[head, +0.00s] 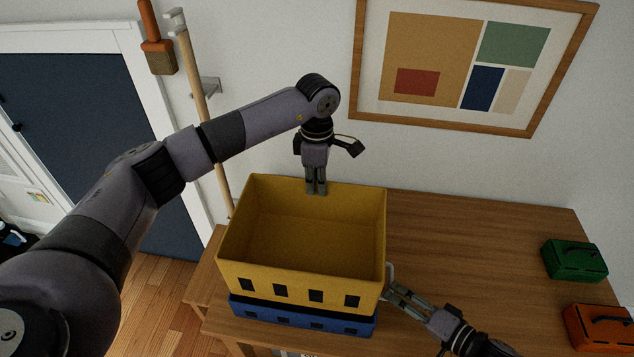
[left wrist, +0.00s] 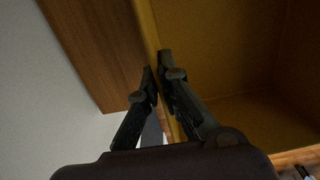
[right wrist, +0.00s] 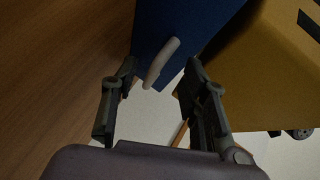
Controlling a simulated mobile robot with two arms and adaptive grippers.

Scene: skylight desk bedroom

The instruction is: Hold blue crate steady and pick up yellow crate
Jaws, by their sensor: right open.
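The yellow crate (head: 300,278) is stacked upright on the blue crate (head: 300,318) at the table's left side. The yellow crate is empty. My left gripper (head: 316,192) is at its far rim. In the left wrist view, the fingers (left wrist: 157,72) are close together with the yellow wall between them, one outside and one inside. My right gripper (head: 393,287) is open beside the crates' right side. In the right wrist view, a pale handle (right wrist: 161,63) on the blue crate (right wrist: 180,25) lies between and just beyond the open fingertips (right wrist: 160,68).
The wooden table (head: 470,240) has clear room right of the crates. A green box (head: 574,260) and an orange box (head: 598,328) stand at its right edge. The wall with a picture frame (head: 470,60) rises behind. A wooden pole (head: 205,110) leans at the left.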

